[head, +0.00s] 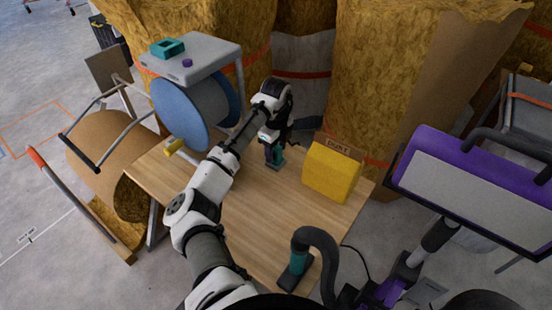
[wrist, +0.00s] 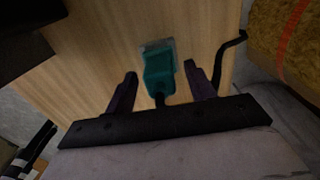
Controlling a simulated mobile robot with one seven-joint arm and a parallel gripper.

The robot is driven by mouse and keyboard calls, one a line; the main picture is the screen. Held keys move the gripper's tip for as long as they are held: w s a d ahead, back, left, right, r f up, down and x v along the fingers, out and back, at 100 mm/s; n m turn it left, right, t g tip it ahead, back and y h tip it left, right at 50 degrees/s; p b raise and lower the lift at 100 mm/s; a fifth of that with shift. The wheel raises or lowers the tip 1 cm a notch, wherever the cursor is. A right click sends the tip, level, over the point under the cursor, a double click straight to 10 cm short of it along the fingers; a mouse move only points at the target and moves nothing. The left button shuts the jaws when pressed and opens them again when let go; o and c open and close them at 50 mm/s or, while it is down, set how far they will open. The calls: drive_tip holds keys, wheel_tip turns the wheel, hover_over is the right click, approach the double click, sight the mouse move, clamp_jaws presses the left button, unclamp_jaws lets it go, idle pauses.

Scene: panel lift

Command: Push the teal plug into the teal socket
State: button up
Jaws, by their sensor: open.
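A teal piece (wrist: 160,72), which looks like the plug, stands on a small grey plate on the wooden table. In the wrist view it lies between the two dark fingers of my gripper (wrist: 160,70), with a visible gap to each finger. A dark stub shows at its near end. In the head view the teal piece (head: 279,157) is partly hidden by my gripper (head: 272,150), which is open and low over the table. A teal block with an opening (head: 167,48) sits on a grey stand at the back left. I cannot tell which teal part is the socket.
A teal-and-black fitting with a dark hose (head: 299,258) stands at the table's front. A blue reel (head: 190,112) is at the left. The wooden table (head: 250,205) has bare room in the middle.

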drive_tip(key=shift+f, duration=0.85)
drive_tip(key=c, duration=0.8)
drive_tip(key=shift+r, duration=0.1)
wheel_tip(320, 180, up, 20)
drive_tip(key=shift+f+p, duration=0.1)
drive_tip(key=shift+p, duration=0.6)
